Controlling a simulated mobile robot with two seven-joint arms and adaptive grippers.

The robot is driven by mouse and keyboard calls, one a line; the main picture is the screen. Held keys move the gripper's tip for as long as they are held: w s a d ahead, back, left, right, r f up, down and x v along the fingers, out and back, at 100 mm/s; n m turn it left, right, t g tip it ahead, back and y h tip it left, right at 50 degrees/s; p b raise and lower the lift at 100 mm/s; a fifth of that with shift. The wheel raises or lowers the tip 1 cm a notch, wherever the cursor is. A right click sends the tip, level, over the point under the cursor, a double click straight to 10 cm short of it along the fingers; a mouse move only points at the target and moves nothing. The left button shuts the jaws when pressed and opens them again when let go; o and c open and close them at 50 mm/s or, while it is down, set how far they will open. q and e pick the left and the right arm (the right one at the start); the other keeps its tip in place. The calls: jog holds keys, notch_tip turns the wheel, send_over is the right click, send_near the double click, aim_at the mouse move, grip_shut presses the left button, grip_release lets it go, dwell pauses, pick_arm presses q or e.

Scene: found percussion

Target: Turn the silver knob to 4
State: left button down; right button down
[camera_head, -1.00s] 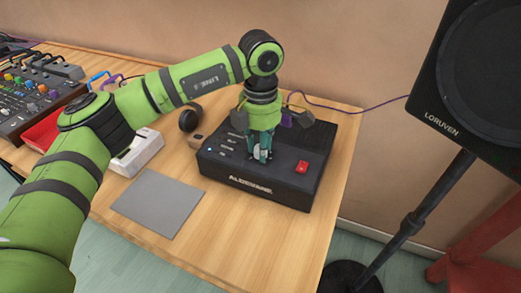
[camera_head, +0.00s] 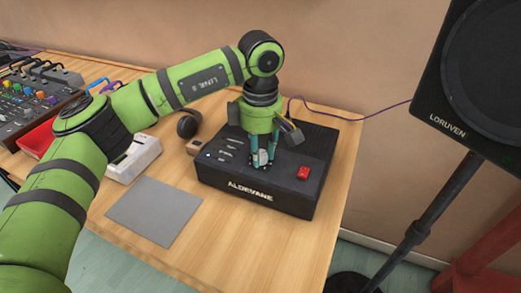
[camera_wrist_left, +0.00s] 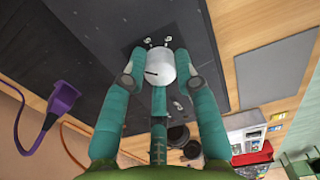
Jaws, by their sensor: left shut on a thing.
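The silver knob (camera_wrist_left: 154,66) is on top of the black box labelled ALDEVANE (camera_head: 255,192). My left gripper (camera_head: 260,158) points down at the box's top, and its teal fingers are shut around the knob. In the left wrist view my left gripper (camera_wrist_left: 155,75) has a finger on each side of the knob and a third behind it. A dark pointer line shows on the knob's face. The scale marks are too small to read. My right gripper is not in view.
A red switch (camera_head: 303,173) sits on the box right of the knob. A grey mat (camera_head: 155,211), a white device (camera_head: 133,160) and a mixer (camera_head: 30,105) are on the table. A speaker (camera_head: 480,75) stands at the right. A purple plug (camera_wrist_left: 62,98) shows beside the box.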

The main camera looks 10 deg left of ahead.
aim_at(261, 153)
pick_arm(q)
jog(key=shift+s+f, duration=0.1)
jog(key=shift+f, duration=0.05)
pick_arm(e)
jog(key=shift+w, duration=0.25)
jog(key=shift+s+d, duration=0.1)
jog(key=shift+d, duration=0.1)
pick_arm(q)
jog(key=c, duration=0.9)
grip_release()
jog(key=shift+c, duration=0.2)
notch_tip(261, 153, up, 12)
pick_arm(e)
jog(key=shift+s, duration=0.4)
